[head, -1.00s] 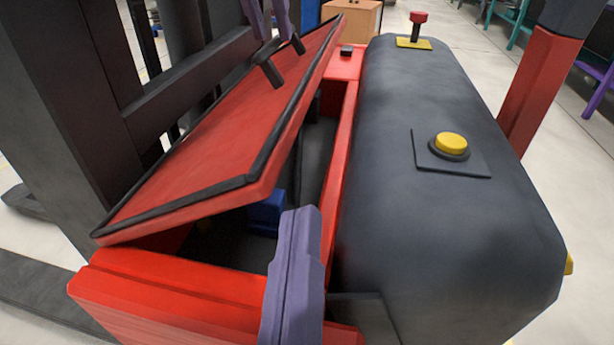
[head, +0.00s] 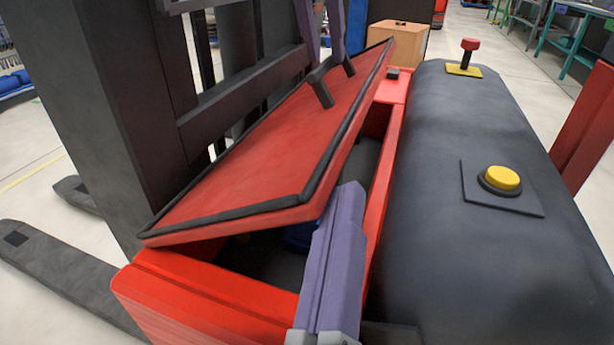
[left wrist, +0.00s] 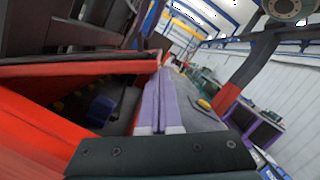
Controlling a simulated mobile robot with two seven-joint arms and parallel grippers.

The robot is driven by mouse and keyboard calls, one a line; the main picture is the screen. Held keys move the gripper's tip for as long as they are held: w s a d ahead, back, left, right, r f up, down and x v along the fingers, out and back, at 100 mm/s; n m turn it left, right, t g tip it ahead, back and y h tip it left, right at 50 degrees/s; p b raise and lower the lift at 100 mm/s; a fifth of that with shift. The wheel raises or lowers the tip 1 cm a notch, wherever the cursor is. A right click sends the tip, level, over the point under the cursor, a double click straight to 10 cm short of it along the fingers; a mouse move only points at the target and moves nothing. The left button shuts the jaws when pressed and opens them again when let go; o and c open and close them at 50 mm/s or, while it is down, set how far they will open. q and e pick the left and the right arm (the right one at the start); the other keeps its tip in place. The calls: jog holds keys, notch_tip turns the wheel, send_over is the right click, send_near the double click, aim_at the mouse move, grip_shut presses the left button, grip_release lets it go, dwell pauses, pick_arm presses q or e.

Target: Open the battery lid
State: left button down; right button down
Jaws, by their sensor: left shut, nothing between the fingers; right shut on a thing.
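The battery lid (head: 250,160) is a red panel with a black rim, tilted partly open over the red battery box (head: 210,285). It also shows edge-on in the left wrist view (left wrist: 80,68). My right gripper (head: 328,52) is at the black handle (head: 321,88) on the lid's upper face and is shut on it. My left gripper (head: 349,190) is shut and empty, its purple fingers at the lid's raised right edge, over the box opening. I cannot tell whether they touch the lid. In the left wrist view its fingers (left wrist: 163,72) lie together beside the opening. A blue part (head: 300,236) shows inside.
A dark rounded cover (head: 450,230) with a yellow button (head: 501,180) and a red knob (head: 469,45) stands close on the right. The dark mast (head: 100,110) rises on the left. A cardboard box (head: 398,40) stands behind.

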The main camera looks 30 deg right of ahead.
jog(key=c, duration=1.2)
grip_release()
jog(key=shift+w+a+f+y, duration=0.3)
jog(key=shift+w+a, duration=0.1)
jog(key=shift+a, duration=0.2)
jog(key=o, duration=0.3)
jog(key=shift+w+a+r, duration=0.1)
jog(key=shift+w+a, duration=0.05)
jog(key=shift+w, duration=0.1)
pick_arm(q)
jog(key=shift+w+a, duration=0.25)
jog(key=shift+w, duration=0.1)
jog(key=shift+r, duration=0.1)
